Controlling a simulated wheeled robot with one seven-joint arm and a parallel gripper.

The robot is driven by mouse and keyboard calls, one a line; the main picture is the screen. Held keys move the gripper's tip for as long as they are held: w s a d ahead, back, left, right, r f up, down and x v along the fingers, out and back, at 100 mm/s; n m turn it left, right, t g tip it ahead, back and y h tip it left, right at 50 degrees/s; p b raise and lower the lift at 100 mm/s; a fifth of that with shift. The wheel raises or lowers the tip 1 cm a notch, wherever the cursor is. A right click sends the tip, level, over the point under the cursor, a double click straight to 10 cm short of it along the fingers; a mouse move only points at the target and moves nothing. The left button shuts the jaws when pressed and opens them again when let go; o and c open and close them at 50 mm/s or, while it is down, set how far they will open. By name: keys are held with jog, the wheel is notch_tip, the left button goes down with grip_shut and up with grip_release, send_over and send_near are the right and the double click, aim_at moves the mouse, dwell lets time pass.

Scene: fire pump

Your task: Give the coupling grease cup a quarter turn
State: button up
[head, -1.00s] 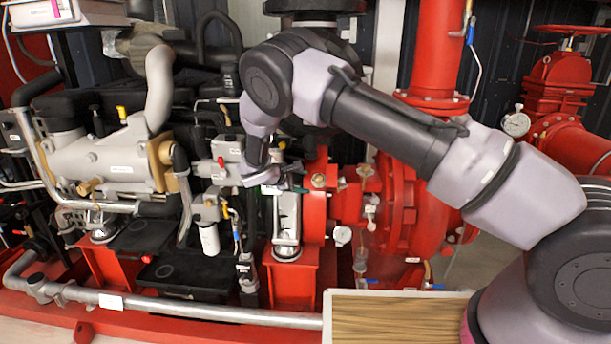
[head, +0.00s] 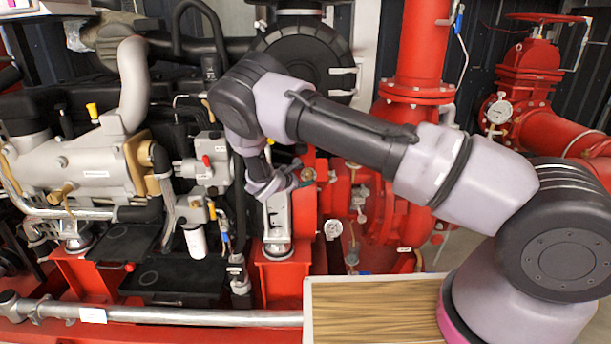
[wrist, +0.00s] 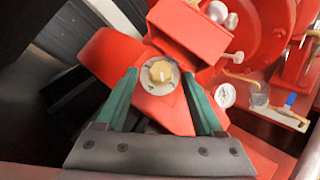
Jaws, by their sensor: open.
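The coupling grease cup is a small brass cap on a round pale flange (wrist: 160,72), set on a red housing, in the wrist view. It shows as a small brass knob in the head view (head: 307,174). My gripper (wrist: 160,75) has two green fingers, spread apart, with one tip on each side of the cup. There are visible gaps between the cup and both fingers. I cannot tell how far the tips are from the housing in depth. In the head view the fingers are mostly hidden by my wrist, just left of the cup.
A red box-shaped part (wrist: 190,35) stands just beyond the cup. A pressure gauge (wrist: 225,95) is to its right. The grey engine (head: 80,170) is on the left, the red pump casing (head: 400,200) on the right. A wood-topped surface (head: 370,310) is in front.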

jog(key=shift+w+d+f, duration=0.15)
jog(key=shift+w+d, duration=0.15)
jog(key=shift+w, duration=0.15)
grip_shut()
jog(key=shift+w+r+m+g, duration=0.1)
jog(key=shift+m+g, duration=0.85)
jog(key=shift+m, duration=0.55)
jog(key=shift+w+r+m+g, duration=0.1)
jog(key=shift+m+g, duration=0.85)
jog(key=shift+m, duration=0.55)
